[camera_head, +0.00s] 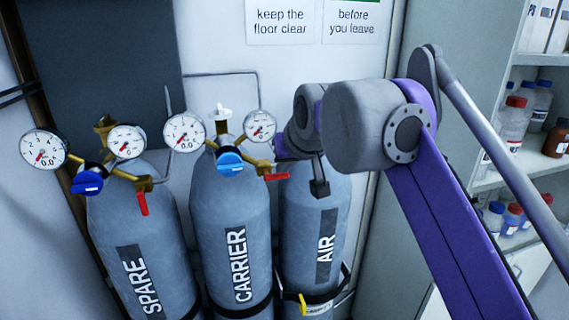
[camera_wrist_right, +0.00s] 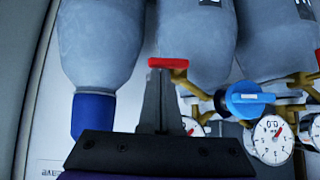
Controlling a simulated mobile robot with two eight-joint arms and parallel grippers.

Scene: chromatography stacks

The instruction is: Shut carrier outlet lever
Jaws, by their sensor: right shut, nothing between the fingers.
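The CARRIER cylinder (camera_head: 222,205) stands in the middle, with a brass regulator, a blue knob (camera_head: 230,161) and two gauges. Its red outlet lever (camera_head: 277,177) sticks out sideways to the right. In the wrist view, which is upside down, the same lever (camera_wrist_right: 168,63) lies across the tips of my right gripper (camera_wrist_right: 161,74). The fingers are shut with nothing between them; I cannot tell whether they touch the lever. In the head view my right gripper (camera_head: 284,152) is partly hidden by its wrist, just above the lever. My left gripper is not in view.
The SPARE cylinder (camera_head: 140,230) stands left, its red lever (camera_head: 143,203) hanging down. The AIR cylinder (camera_head: 315,225) stands right, close beside CARRIER; a blue cap (camera_wrist_right: 93,115) shows in the wrist view. Shelves with bottles (camera_head: 515,115) are at the right. A wall is close behind.

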